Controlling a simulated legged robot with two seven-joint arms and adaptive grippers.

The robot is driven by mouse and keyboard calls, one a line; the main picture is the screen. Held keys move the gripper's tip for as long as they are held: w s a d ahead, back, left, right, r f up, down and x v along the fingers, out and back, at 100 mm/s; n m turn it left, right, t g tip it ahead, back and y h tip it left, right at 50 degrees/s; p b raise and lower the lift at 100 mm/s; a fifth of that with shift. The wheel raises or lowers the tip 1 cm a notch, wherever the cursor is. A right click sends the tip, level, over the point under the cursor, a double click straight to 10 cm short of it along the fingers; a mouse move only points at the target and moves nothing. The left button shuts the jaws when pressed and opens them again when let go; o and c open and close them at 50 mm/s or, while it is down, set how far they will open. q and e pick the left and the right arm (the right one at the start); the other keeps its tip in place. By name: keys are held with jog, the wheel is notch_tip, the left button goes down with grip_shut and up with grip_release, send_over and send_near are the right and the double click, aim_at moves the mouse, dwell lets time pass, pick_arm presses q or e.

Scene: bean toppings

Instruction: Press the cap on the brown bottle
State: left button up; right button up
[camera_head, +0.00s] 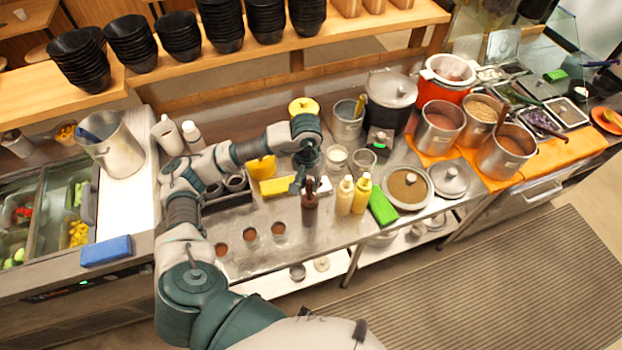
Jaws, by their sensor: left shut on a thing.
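The brown bottle (310,201) stands upright on the steel counter, left of two yellow bottles. Its narrow top is at the fingers of my left gripper (309,184), which reaches down from above. One finger shows on each side of the bottle's top, and the gripper is shut on it. The cap is too small and too covered by the fingers to make out, so I cannot tell how it sits. My right gripper is out of view.
Yellow bottles (345,196) and a green block (382,207) stand close on the right. Small brown-filled cups (250,234) sit in front. Steel pots (439,128) stand further right. The counter's front edge is near.

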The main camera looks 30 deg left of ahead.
pick_arm(q)
jog(key=shift+a+f, duration=0.1)
jog(key=shift+a, duration=0.25)
jog(key=shift+w, duration=0.1)
jog(key=shift+d, duration=0.25)
jog(key=shift+d+b, duration=0.3)
jog(key=shift+d, duration=0.1)
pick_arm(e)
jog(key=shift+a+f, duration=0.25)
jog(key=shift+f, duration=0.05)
pick_arm(q)
jog(key=shift+a, duration=0.2)
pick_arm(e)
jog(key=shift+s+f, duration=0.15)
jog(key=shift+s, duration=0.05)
